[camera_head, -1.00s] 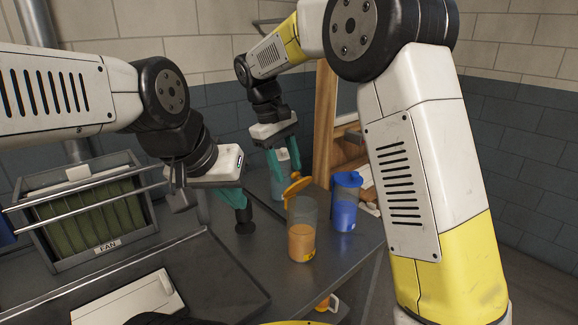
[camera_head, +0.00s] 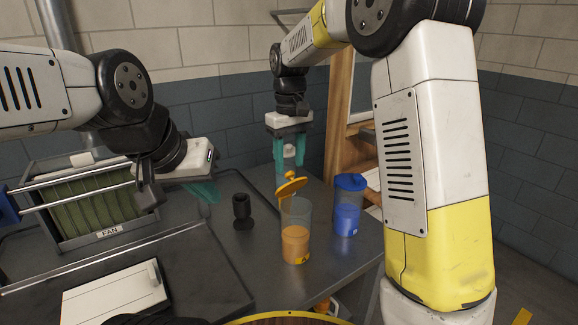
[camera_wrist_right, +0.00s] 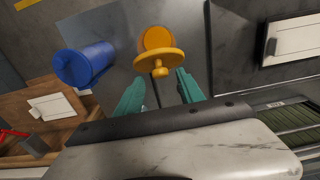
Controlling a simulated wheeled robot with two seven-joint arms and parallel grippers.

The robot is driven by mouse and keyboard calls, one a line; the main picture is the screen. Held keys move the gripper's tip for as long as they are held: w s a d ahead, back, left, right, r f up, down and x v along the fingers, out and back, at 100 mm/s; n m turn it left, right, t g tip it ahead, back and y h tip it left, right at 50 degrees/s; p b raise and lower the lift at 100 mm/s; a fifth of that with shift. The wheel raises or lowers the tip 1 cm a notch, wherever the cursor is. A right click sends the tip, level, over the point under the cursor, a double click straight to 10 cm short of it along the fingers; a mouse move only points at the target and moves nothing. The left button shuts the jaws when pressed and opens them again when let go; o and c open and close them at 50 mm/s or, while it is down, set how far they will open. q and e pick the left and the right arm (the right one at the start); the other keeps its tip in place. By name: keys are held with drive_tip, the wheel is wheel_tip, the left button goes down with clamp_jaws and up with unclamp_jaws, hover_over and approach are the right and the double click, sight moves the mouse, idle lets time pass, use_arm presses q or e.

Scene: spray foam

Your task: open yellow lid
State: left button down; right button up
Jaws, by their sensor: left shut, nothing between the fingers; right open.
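The yellow-orange lid (camera_head: 291,188) with a knob is tilted at the mouth of a clear jar (camera_head: 297,212) with orange contents, which stands on the metal table. In the right wrist view the lid (camera_wrist_right: 158,60) lies ahead of the fingertips, with an orange round area beyond it. My right gripper (camera_head: 289,168) is open with teal fingers pointing down, behind and above the jar; I see no grip on the lid. My left gripper (camera_head: 207,190) is shut and empty, left of the jar, above the table. Its fingertips are partly hidden.
A blue jar with a blue lid (camera_head: 348,205) stands just right of the clear jar. A small black stand (camera_head: 241,210) is on the table to the left. A FAN-labelled crate (camera_head: 105,210) and a white box (camera_head: 115,298) are further left.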

drive_tip(key=shift+f, duration=1.35)
clamp_jaws()
idle(0.4)
